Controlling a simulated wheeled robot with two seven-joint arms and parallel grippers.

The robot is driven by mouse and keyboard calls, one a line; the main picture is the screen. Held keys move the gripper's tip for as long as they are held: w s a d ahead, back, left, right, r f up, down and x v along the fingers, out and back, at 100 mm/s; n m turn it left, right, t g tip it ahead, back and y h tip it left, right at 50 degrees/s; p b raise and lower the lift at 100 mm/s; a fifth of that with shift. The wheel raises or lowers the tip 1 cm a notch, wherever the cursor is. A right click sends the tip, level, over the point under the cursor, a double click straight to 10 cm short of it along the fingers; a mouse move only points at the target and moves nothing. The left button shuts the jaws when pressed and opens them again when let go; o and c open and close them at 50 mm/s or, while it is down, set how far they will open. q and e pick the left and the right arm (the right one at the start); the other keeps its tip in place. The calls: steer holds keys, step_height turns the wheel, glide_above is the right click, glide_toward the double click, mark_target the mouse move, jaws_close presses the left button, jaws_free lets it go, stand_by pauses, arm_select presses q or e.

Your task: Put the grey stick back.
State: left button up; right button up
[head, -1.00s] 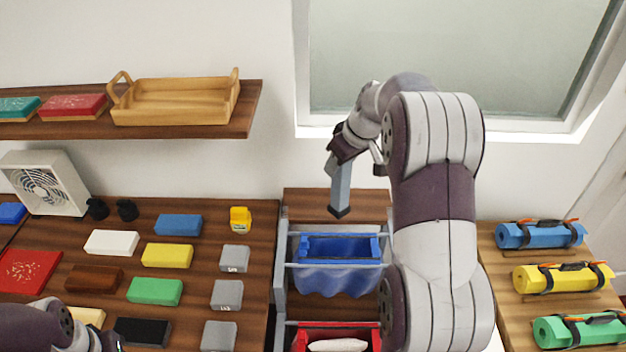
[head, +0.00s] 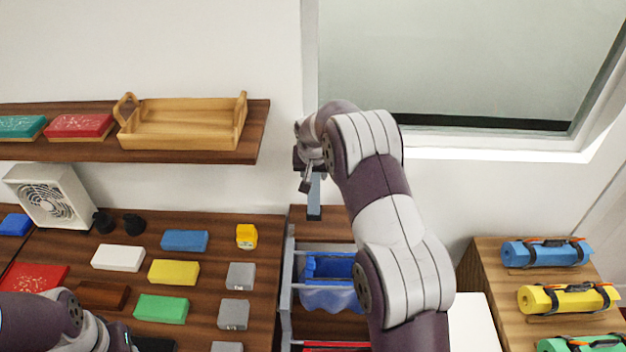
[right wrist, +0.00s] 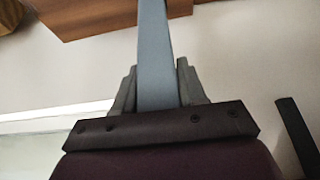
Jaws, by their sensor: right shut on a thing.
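The grey stick (head: 314,197) is long and blue-grey with a dark lower end. My right gripper (head: 309,174) is shut on its upper part. In the head view the stick hangs nearly upright, in front of the wall above the rack with the blue bin. In the right wrist view the stick (right wrist: 155,50) runs up between the two grey fingers, and its far end is cut off by the frame. My left gripper (head: 118,338) is at the bottom left, mostly hidden by its own arm, so its fingers cannot be made out.
A blue bin (head: 330,298) sits in a grey-framed rack (head: 287,275). Left of it, a wooden counter (head: 215,222) holds coloured blocks and a white fan (head: 48,195). A shelf (head: 230,153) with a wooden tray (head: 185,140) is above. Rolled mats (head: 545,254) lie at the right.

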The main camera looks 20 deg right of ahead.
mark_target(313, 186)
step_height(313, 186, down, 4)
steer(key=shift+w+f+p, duration=0.15)
steer(key=shift+f+p, duration=0.05)
steer(key=shift+p, duration=0.65)
steer(key=shift+a+f, duration=0.1)
steer(key=o, duration=0.9)
steer(key=shift+o, duration=0.2)
